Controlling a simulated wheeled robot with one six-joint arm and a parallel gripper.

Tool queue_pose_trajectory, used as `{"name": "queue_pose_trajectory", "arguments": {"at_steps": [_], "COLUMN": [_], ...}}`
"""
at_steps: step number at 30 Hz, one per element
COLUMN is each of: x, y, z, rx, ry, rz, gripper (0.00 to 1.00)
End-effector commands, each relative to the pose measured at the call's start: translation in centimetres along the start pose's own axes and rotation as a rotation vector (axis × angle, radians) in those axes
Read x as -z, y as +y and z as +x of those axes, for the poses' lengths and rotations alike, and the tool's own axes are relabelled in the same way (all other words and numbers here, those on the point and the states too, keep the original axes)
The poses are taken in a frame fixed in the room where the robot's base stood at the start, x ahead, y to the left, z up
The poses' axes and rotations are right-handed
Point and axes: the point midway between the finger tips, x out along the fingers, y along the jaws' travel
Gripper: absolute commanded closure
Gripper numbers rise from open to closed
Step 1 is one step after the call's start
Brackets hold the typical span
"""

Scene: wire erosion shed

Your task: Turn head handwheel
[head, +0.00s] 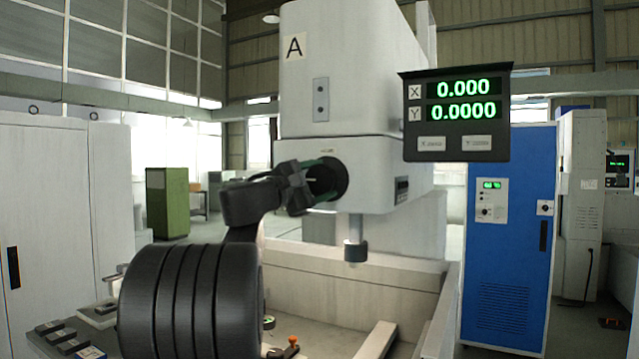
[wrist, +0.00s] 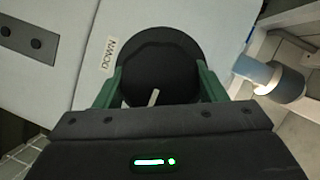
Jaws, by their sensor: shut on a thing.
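The head handwheel (head: 341,179) is a round black knob on the front of the white machine head (head: 350,160) marked A. In the wrist view the handwheel (wrist: 160,62) fills the space between the two green fingers, and a short pale mark shows on its lower part. My gripper (head: 318,178) reaches it from the left in the head view and covers part of it. In the wrist view my gripper (wrist: 160,75) is shut on the wheel, one finger on each side. A label reading DOWN (wrist: 109,53) is beside the wheel's upper left.
A display (head: 456,112) reading X 0.000 and Y 0.0000 hangs right of the head. A cylindrical nozzle (head: 355,240) points down below the head; it also shows in the wrist view (wrist: 270,80). A blue cabinet (head: 510,230) stands at the right.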

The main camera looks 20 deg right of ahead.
Motion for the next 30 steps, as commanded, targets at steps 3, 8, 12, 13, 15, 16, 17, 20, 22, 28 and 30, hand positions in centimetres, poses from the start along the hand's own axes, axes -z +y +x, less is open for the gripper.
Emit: {"name": "queue_pose_trajectory", "arguments": {"at_steps": [3,8,12,13,15,16,17,20,22,28,30], "x": [0.0,0.0,0.0,0.0,0.0,0.0,0.0,0.0,0.0,0.1,0.1], "y": [-0.1,-0.1,-0.1,-0.1,-0.1,-0.1,-0.1,0.0,0.0,-0.1,-0.1], "z": [0.0,0.0,0.0,0.0,0.0,0.0,0.0,0.0,0.0,-1.4,-2.7], "rx": [0.004,0.004,0.004,0.004,0.003,0.003,0.003,0.003,0.003,0.002,0.0], "ry": [0.0,0.0,0.0,0.0,0.0,0.0,0.0,0.0,0.0,0.002,0.003], "rz": [0.007,0.008,0.008,0.007,0.007,0.007,0.006,0.006,0.006,0.005,0.007], "gripper": [0.58,0.58,0.29,0.24,0.13,0.13,0.13,0.13,0.13,0.13,0.13]}}
